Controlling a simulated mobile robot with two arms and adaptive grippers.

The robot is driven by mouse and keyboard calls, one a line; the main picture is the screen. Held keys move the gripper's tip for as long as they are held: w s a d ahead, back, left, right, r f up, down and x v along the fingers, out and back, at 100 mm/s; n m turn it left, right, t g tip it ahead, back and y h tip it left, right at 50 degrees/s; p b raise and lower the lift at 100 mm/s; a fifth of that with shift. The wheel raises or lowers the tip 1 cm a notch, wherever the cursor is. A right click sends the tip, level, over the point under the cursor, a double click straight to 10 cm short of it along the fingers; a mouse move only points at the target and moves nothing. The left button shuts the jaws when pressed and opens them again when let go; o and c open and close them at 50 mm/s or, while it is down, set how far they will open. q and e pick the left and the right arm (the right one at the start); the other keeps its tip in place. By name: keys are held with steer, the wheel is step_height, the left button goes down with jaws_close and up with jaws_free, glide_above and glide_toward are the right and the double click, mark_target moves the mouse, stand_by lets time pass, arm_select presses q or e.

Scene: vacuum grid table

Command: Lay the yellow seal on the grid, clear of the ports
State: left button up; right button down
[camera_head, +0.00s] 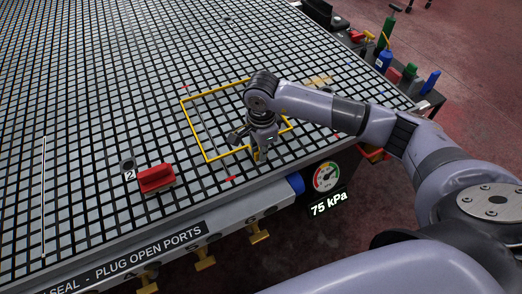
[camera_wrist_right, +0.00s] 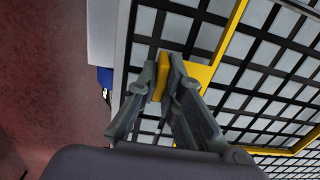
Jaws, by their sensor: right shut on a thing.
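The yellow seal (camera_head: 193,130) is a thin, angular yellow outline over the grid table (camera_head: 90,100) near its front right edge. Part of it is hidden behind my right arm. My right gripper (camera_head: 258,154) points down at the seal's front side. In the right wrist view its fingers (camera_wrist_right: 168,68) are shut on a yellow block (camera_wrist_right: 199,73) of the seal, and a yellow strip (camera_wrist_right: 232,32) runs off from there. I cannot tell whether the seal touches the grid or hangs just above it. A dark round port (camera_head: 127,160) marked 2 lies left of the seal, apart from it. My left gripper is not in view.
A red block (camera_head: 157,178) stands on the grid beside port 2. Small red marks (camera_head: 231,179) lie around the seal. A gauge (camera_head: 327,177) reading 75 kPa and yellow handles (camera_head: 204,258) are on the front edge. Bottles (camera_head: 386,60) stand beyond the right edge.

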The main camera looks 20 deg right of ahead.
steer(key=shift+f, duration=0.3)
steer(key=c, duration=1.7)
jaws_free()
steer(key=shift+o, duration=0.2)
